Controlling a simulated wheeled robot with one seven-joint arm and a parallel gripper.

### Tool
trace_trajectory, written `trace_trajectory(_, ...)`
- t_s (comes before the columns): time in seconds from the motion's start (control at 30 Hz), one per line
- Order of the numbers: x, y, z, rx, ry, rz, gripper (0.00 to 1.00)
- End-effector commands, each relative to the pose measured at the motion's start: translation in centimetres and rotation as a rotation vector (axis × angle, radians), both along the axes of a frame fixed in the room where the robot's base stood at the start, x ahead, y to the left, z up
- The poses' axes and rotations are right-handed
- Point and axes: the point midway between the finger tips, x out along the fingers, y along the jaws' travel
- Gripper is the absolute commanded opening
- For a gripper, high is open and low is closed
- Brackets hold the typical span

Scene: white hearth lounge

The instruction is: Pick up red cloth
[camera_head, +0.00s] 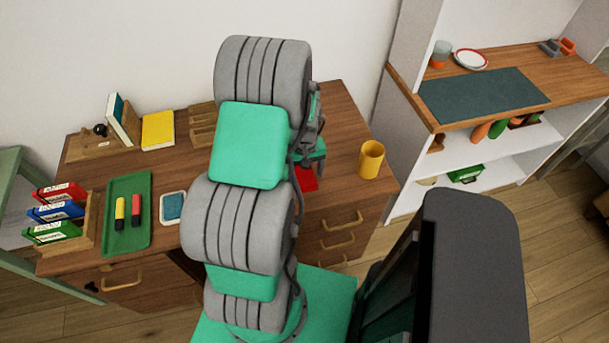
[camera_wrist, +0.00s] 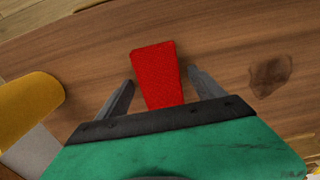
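The red cloth (camera_wrist: 157,72) lies on the wooden desk in the wrist view, between the two spread fingers of my gripper (camera_wrist: 157,88). The fingers stand apart on either side of it and do not visibly touch it. The lower part of the cloth is hidden behind the gripper's body. In the head view a piece of the red cloth (camera_head: 306,179) shows near the desk's right front, beside my arm. The fingertips are hidden there by the arm.
A yellow mug (camera_head: 371,160) stands on the desk right of the cloth; it also shows at the left of the wrist view (camera_wrist: 28,108). A green tray (camera_head: 128,241) with markers and a binder rack (camera_head: 84,236) are at the left. A white shelf unit (camera_head: 408,127) stands at right.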

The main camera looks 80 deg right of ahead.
Motion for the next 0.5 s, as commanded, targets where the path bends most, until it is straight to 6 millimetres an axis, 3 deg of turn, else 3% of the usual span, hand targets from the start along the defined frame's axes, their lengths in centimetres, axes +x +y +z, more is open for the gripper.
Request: trace_trajectory(0.5, 0.00, 0.01, 0.03, 0.000, 0.000, 0.000, 0.34)
